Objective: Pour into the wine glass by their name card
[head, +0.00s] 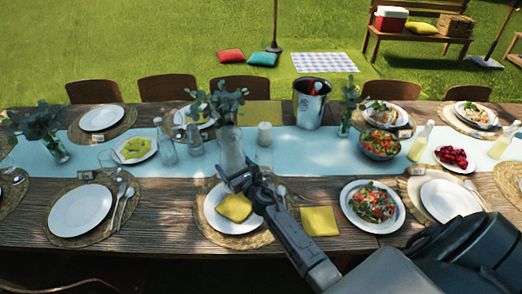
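My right gripper (238,179) reaches in from the lower right. It appears shut on the lower part of a clear glass carafe (231,148), which is upright above the near middle place setting. A clear glass (265,159) stands just right of the carafe. More clear glasses stand left of it, one (168,152) beside the green-food plate and another (195,141) further right. Which are wine glasses is hard to tell. Small pale name cards lie near settings, one (86,175) at the left and one (416,171) at the right; their writing is unreadable. My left gripper is out of view.
A plate with a yellow napkin (235,207) lies under my gripper. A metal bucket (310,104), a candle (264,133), leafy vases (50,148), a salad bowl (379,145) and yellowish bottles (421,142) stand along the blue runner (320,158). Bare wood shows at the near left centre (165,215).

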